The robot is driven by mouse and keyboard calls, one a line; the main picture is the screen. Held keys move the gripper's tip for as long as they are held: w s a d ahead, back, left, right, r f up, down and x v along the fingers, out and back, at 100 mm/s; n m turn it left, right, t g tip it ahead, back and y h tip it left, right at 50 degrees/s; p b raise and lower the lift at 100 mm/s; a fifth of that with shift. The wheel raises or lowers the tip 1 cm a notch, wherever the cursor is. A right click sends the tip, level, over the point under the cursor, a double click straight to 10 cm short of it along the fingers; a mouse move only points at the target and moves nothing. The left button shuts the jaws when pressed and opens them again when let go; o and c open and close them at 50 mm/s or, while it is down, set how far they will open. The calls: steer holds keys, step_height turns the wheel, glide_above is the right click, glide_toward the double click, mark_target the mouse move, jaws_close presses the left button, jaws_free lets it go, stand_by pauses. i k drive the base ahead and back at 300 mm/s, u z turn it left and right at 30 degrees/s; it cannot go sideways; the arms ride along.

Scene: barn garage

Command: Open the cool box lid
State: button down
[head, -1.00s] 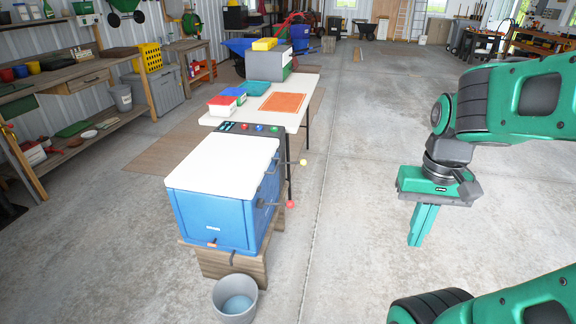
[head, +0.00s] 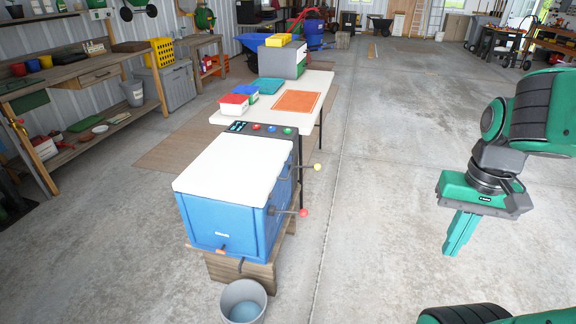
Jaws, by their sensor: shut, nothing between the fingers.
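The cool box (head: 225,226) is blue with a white lid (head: 236,166). The lid is shut. The box sits on a wooden stand (head: 243,271) left of the picture's middle. A small orange-brown tab shows low on its front face. My gripper (head: 456,248) is green, points down and is shut and empty. It hangs over open floor well to the right of the cool box, apart from it.
Levers with a red knob (head: 303,213) and a yellow knob (head: 318,167) stick out on the box's right side. A grey bucket (head: 243,303) stands before the stand. A white table (head: 318,88) with several containers is behind. Concrete floor between box and gripper is clear.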

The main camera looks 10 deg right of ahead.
mark_target(245, 170)
steer(key=i, duration=0.85)
steer(key=u, duration=0.05)
